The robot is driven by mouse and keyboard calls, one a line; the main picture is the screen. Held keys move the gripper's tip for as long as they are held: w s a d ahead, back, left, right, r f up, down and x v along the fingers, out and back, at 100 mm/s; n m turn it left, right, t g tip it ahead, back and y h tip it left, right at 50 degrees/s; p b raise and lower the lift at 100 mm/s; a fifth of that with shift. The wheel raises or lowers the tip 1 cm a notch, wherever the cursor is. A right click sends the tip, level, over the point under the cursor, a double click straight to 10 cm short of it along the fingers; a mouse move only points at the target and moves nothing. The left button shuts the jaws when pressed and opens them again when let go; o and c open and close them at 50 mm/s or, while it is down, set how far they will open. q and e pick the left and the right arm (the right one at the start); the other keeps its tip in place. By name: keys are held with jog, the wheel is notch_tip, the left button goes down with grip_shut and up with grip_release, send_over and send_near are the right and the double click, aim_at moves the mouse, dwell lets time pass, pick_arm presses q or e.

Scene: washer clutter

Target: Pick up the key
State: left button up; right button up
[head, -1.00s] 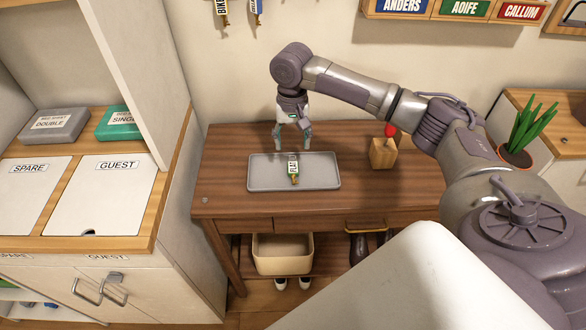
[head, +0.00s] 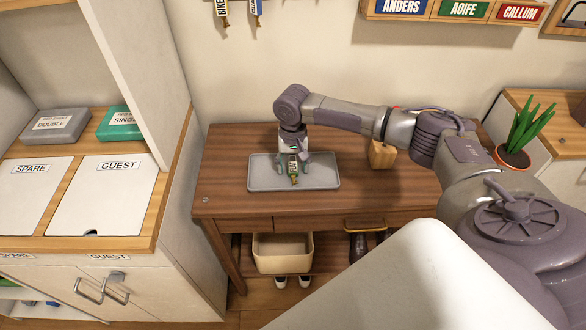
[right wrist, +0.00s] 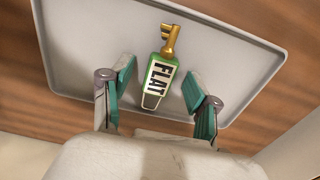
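The key (head: 293,173) lies on the grey tray (head: 323,172) on the wooden table. In the right wrist view the key (right wrist: 160,78) has a gold shaft and a green tag with a white label reading "FLAT". My right gripper (head: 292,172) is low over the tray at the key. In the right wrist view its two green-padded fingers (right wrist: 156,90) are open, one on each side of the tag, with a gap to each side. Whether the fingertips touch the tray is not clear. My left gripper is not in view.
A wooden block (head: 381,155) stands right of the tray, partly behind my arm. A potted plant (head: 519,135) is at the right. A cream bin (head: 283,254) sits under the table. Tagged keys (head: 256,8) hang on the wall.

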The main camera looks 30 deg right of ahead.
aim_at(296, 168)
jog(key=c, duration=1)
jog(key=shift+r, duration=0.5)
jog(key=r, duration=0.3)
jog(key=shift+s+d+r, duration=0.25)
jog(key=s+d+r, duration=0.1)
jog(key=s+r, duration=0.1)
jog(key=s, duration=0.1)
jog(key=s+d+r, duration=0.2)
jog(key=s, duration=0.1)
jog(key=s+d+r+b, duration=0.1)
jog(key=s+r, duration=0.1)
jog(key=s, duration=0.2)
jog(key=shift+d+r, duration=0.3)
